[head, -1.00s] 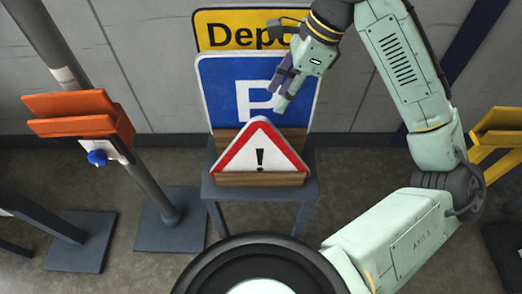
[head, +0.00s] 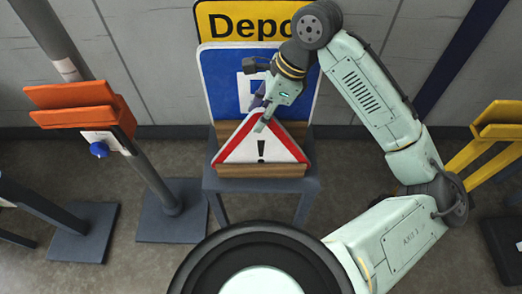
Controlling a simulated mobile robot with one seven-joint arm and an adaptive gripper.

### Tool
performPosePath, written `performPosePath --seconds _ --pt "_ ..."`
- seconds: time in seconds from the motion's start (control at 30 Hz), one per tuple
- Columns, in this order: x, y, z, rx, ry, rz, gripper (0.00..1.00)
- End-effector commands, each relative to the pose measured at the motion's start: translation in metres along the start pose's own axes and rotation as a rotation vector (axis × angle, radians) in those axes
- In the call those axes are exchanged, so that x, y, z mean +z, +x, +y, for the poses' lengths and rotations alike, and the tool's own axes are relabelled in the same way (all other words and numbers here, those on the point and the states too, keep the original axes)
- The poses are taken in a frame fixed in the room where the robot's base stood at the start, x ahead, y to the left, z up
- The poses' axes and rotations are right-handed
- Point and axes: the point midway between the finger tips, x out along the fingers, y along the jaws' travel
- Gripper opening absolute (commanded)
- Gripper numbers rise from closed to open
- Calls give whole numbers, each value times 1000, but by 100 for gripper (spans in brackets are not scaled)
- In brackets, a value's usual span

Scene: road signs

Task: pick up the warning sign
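The warning sign (head: 240,152) is a white triangle with a red border and a black exclamation mark. It stands upright in a wooden holder (head: 262,171) on a small grey table (head: 312,185). My gripper (head: 262,118) is at the top corner of the sign, and its fingers point down and cover the tip. The fingers overlap the sign's apex in the picture. I cannot tell whether they touch it or whether they are open or closed around it.
A blue parking sign (head: 221,88) and a yellow "Depo" sign (head: 228,24) stand behind the warning sign. An orange bracket (head: 75,105) on a grey post is at the left. A yellow stand (head: 497,125) is at the right. Floor shows on both sides of the table.

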Motion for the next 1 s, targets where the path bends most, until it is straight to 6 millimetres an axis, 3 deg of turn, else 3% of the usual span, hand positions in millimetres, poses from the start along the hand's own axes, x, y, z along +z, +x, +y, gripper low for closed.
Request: performPosePath --seconds 0.6,1.0 --pt "0 0 0 0 -1 0 0" --pt "0 0 0 0 -1 0 0"
